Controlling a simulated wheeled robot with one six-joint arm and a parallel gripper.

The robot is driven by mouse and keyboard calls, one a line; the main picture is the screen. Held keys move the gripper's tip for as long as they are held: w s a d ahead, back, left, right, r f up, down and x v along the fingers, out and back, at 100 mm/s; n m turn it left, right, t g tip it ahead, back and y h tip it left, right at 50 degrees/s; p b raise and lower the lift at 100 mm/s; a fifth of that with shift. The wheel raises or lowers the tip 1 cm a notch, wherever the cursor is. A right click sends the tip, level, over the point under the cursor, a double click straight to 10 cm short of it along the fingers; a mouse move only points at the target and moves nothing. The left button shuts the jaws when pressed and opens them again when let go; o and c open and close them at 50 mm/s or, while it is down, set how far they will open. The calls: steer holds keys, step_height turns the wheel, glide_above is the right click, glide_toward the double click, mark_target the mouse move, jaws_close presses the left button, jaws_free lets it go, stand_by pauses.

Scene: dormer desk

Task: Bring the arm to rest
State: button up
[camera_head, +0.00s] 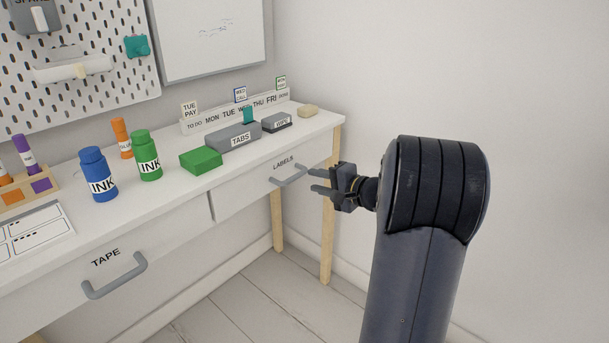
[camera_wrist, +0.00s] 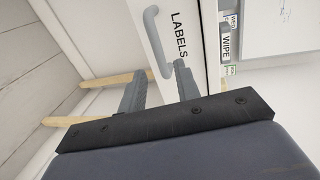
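My gripper (camera_head: 317,180) is at the right end of the desk, in front of the drawer marked LABELS (camera_head: 248,186). Its two fingers are spread apart with nothing between them. In the wrist view the open fingers (camera_wrist: 158,86) point toward the LABELS drawer front and its grey handle (camera_wrist: 154,38). One fingertip appears close to the handle; I cannot tell whether it touches. The LABELS drawer looks shut. My arm rises at the right of the head view.
The white desk top (camera_head: 245,165) holds a blue ink bottle (camera_head: 98,175), a green ink bottle (camera_head: 146,157), a green block (camera_head: 201,160) and a grey TABS box (camera_head: 233,137). The TAPE drawer handle (camera_head: 114,278) juts out at left. A desk leg (camera_head: 328,235) stands below the gripper.

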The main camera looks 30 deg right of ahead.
mark_target(298, 177)
steer(key=shift+v, duration=1.15)
steer(key=b+x, duration=0.2)
steer(key=x, duration=0.9)
steer(key=shift+s, duration=0.1)
steer(key=shift+s+d, duration=0.3)
steer(key=shift+s, duration=0.3)
